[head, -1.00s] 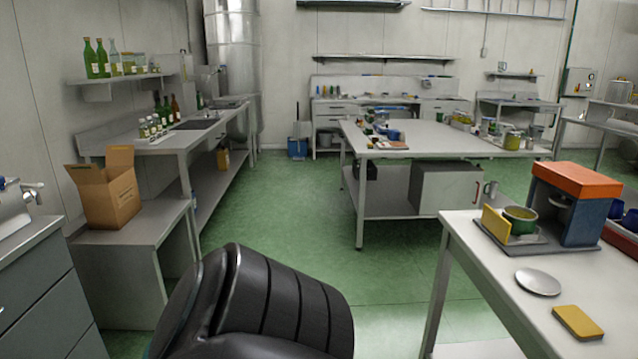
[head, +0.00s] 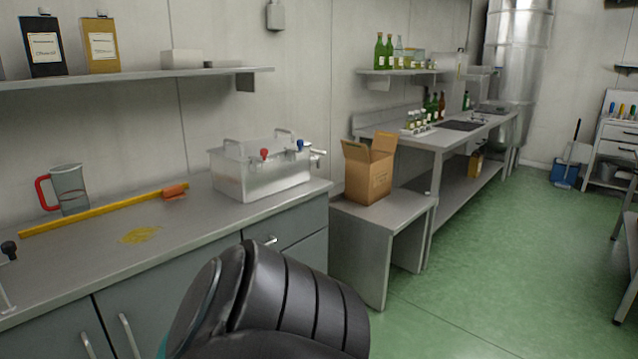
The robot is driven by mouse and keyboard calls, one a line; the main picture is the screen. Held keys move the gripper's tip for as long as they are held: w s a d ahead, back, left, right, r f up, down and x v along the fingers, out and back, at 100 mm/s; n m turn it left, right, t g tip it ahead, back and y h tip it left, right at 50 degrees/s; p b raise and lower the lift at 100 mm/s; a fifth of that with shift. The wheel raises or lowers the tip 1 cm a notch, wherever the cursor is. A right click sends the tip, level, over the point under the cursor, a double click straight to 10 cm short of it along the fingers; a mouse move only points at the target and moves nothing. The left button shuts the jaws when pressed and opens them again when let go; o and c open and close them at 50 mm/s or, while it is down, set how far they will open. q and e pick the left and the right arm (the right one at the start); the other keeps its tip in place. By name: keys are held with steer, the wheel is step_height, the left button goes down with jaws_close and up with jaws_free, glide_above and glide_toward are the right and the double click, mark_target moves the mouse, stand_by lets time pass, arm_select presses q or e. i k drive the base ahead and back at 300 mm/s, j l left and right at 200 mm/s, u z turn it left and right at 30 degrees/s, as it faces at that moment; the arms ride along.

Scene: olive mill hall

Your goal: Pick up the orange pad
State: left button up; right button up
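A small orange pad (head: 174,191) lies on the grey counter (head: 95,238) at the left in the head view. It sits at the right end of a long yellow bar (head: 100,211), touching or overlapping it; I cannot tell whether they are joined. Neither of my grippers is in view. A dark ribbed part of my own arm fills the bottom centre, in front of the counter's front edge.
A yellow smear (head: 140,234) marks the counter before the bar. A jug with a red handle (head: 70,190) stands behind the bar's left part. A cardboard box (head: 368,175) sits on a lower table. Green floor is open at right.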

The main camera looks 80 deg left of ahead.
mark_target(173, 193)
steer(key=u, duration=3.45)
steer(key=i+l, duration=0.15)
steer(key=l, duration=0.2)
steer(key=i+l, duration=0.15)
steer(key=l, duration=0.15)
steer(key=i+l+u, duration=0.1)
steer(key=l+u, duration=0.25)
steer(key=i+l+u, duration=0.1)
steer(key=l+u, duration=0.2)
